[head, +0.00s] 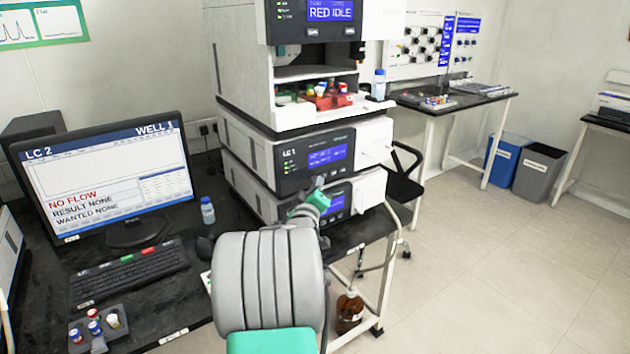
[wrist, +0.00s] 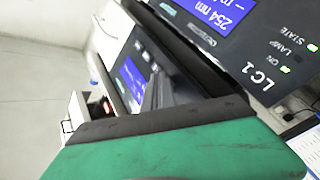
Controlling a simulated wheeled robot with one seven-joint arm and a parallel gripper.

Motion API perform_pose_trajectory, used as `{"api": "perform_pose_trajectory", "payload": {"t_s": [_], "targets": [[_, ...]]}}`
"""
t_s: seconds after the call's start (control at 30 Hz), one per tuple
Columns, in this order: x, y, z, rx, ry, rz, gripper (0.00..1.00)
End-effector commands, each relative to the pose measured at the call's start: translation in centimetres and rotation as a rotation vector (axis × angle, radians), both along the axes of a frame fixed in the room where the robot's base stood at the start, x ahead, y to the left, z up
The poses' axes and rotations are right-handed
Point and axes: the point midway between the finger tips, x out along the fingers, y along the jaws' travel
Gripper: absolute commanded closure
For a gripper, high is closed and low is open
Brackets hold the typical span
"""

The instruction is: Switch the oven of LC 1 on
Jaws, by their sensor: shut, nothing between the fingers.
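The LC 1 stack stands in the middle of the head view. Its module labelled LC 1 (head: 315,158) has a blue display, and it also shows in the wrist view (wrist: 262,62), reading "254 nm" with green STATE and ON lights. Below it is a lower module with a blue display (head: 337,204), probably the oven; its display (wrist: 133,80) also shows in the wrist view. My gripper (head: 319,184) is shut and empty, in front of this lower module's panel. My arm and gripper hide the panel's left part, and I cannot tell whether they touch it.
The upper module reads "RED IDLE" (head: 331,10) above a tray of coloured vials (head: 328,96). The monitor (head: 105,170) shows LC 2, WELL 1, NO FLOW. A small bottle (head: 208,210) stands between monitor and stack. A brown bottle (head: 349,311) is below the bench.

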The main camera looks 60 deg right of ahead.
Motion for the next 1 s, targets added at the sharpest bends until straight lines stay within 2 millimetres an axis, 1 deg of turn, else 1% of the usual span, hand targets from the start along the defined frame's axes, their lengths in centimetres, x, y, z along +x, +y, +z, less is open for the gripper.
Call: {"api": "perform_pose_trajectory", "payload": {"t_s": [0.13,0.37,0.7,1.0], "targets": [[-0.3,0.1,0.1,-0.001,0.0,0.0,1.0],[-1.4,0.7,0.2,-0.002,-0.002,0.0,1.0],[-1.6,0.8,0.1,-0.001,0.0,-0.001,1.0],[-4.2,2.1,0.3,0.001,0.0,-0.002,1.0]]}}
